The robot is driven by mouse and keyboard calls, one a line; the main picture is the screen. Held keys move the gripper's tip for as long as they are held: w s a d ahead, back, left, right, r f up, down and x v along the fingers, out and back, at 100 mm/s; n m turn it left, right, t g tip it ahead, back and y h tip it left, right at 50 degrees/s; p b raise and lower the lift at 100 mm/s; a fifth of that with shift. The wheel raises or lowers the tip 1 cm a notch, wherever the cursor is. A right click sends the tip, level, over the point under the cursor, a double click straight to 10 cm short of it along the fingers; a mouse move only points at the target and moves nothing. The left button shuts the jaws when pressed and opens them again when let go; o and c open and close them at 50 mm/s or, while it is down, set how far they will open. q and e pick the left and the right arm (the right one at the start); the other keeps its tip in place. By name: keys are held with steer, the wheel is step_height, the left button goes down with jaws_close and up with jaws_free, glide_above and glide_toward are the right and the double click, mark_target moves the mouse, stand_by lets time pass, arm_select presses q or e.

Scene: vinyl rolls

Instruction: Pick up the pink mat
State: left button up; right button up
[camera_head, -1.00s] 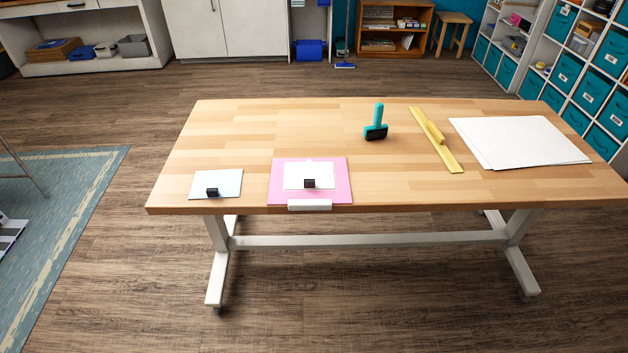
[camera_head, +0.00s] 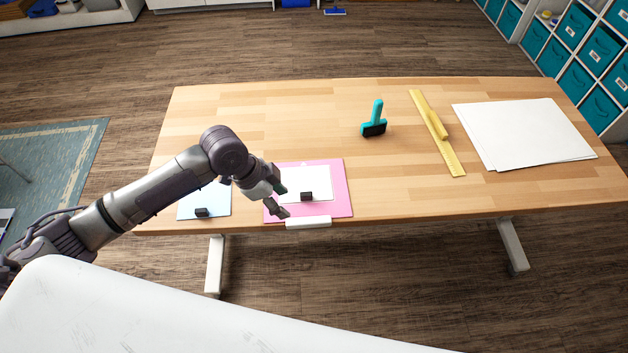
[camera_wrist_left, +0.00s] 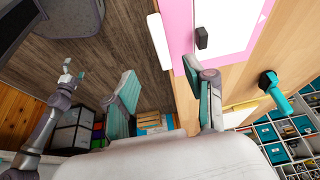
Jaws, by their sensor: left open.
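The pink mat (camera_head: 342,190) lies flat at the front edge of the wooden table, with a white sheet (camera_head: 318,178) and a small black block (camera_head: 306,196) on it. A white tab (camera_head: 308,222) sits at its front edge. My left gripper (camera_head: 284,200) is open at the mat's left front part and hides some of it. In the left wrist view, the mat (camera_wrist_left: 178,22) is ahead of the open, empty fingers (camera_wrist_left: 158,70); I cannot tell whether they touch it. What seems to be my right gripper (camera_wrist_left: 70,77) shows small at the left there.
A light blue sheet (camera_head: 215,203) with a black block (camera_head: 202,212) lies left of the mat.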

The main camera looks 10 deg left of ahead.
arm_select(q)
steer(key=r, duration=0.1)
steer(key=p, duration=0.1)
glide_above(305, 222)
steer(key=s+a, duration=0.1)
steer(key=a, duration=0.1)
steer(key=shift+m, duration=0.4)
step_height(305, 222, down, 6)
steer(key=shift+a+f, duration=0.15)
steer(key=shift+f, duration=0.1)
steer(key=shift+w+f, duration=0.1)
steer(key=shift+f, duration=0.2)
steer(key=shift+d+f+p, duration=0.25)
steer(key=shift+f+p, duration=0.1)
steer(key=shift+f, duration=0.2)
steer(key=p+x, duration=0.1)
steer(key=x, duration=0.3)
steer(key=shift+w+f, duration=0.1)
jaws_close()
